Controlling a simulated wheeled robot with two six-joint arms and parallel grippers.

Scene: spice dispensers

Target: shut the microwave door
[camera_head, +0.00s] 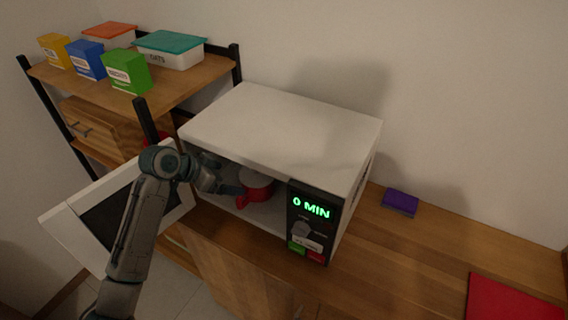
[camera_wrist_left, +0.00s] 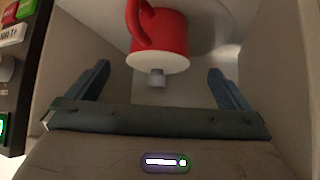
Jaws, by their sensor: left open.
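The white microwave (camera_head: 283,125) stands on the wooden counter, and its display reads "0 MIN". Its door (camera_head: 115,205) hangs wide open to the left, with a dark window, partly behind my left arm. A red mug (camera_head: 257,187) is inside the cavity; it also shows in the left wrist view (camera_wrist_left: 160,45). My left gripper (camera_head: 226,188) reaches into the cavity, just left of the mug. In the left wrist view the gripper (camera_wrist_left: 160,88) is open, its fingers wide apart with nothing held between them. The mug is beyond the fingertips. My right gripper is not in view.
A shelf (camera_head: 190,80) at the back left holds several coloured boxes and lidded tubs. A purple block (camera_head: 400,202) and a red mat (camera_head: 512,300) lie on the counter to the right. The counter (camera_head: 420,260) between them is clear.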

